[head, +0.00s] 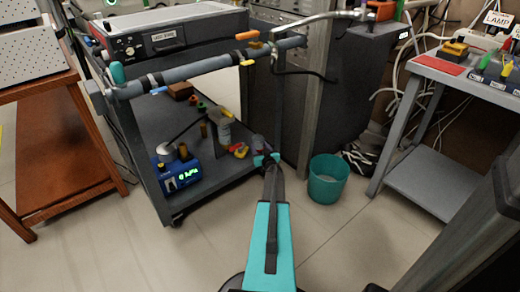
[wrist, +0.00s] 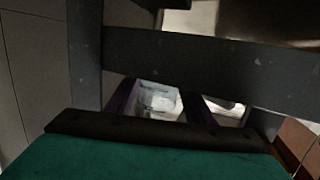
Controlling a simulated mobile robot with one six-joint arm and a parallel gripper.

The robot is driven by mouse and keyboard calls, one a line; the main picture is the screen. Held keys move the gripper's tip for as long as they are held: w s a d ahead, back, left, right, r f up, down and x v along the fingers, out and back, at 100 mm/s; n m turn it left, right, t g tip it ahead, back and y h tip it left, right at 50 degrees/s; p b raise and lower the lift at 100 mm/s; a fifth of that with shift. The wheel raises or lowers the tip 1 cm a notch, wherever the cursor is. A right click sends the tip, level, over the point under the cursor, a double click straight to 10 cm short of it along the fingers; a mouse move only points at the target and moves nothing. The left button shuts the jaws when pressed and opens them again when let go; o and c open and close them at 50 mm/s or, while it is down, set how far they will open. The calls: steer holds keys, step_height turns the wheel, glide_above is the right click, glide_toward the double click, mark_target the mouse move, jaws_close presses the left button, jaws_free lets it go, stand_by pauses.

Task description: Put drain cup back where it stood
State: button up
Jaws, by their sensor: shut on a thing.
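My gripper (head: 266,158) reaches low to the front right corner of the cart's lower shelf (head: 200,186). In the wrist view its two dark fingers (wrist: 165,105) are partly covered by a grey bar crossing in front. A pale, translucent thing, seemingly the drain cup (wrist: 158,100), shows between the fingers, and the gripper is shut on it. Its rim and base are hard to make out. In the head view the cup is too small and hidden at the fingertips to tell clearly. I cannot tell whether it touches the shelf.
A blue device with a green display (head: 178,172) and several small coloured parts stand on the lower shelf. The cart's uprights and bar (wrist: 200,60) are close to my wrist. A teal bin (head: 328,180) stands on the floor to the right. Floor in front is clear.

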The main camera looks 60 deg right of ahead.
steer(key=shift+f, duration=0.15)
steer(key=o, duration=0.9)
steer(key=shift+c, duration=0.2)
steer(key=shift+r, duration=0.25)
steer(key=p+v, duration=0.3)
steer(key=v, duration=0.9)
steer(key=shift+f, duration=0.1)
